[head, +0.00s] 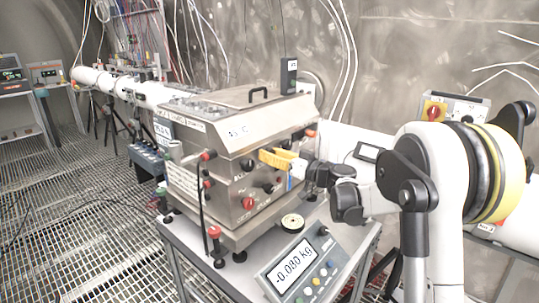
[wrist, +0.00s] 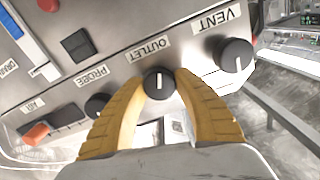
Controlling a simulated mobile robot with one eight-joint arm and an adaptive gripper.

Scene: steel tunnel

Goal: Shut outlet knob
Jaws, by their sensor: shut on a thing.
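The outlet knob (wrist: 159,83) is a round black knob with a white pointer line, on the steel front panel under the label OUTLET. In the wrist view the pointer runs roughly up and down the picture. My gripper (wrist: 160,88) has its yellow fingers closed around the knob, one on each side. In the head view my gripper (head: 283,160) is at the front panel of the steel box (head: 240,150), and its fingers hide the outlet knob there.
A vent knob (wrist: 235,54) is right of the outlet knob, and a probe knob (wrist: 97,105) is left.

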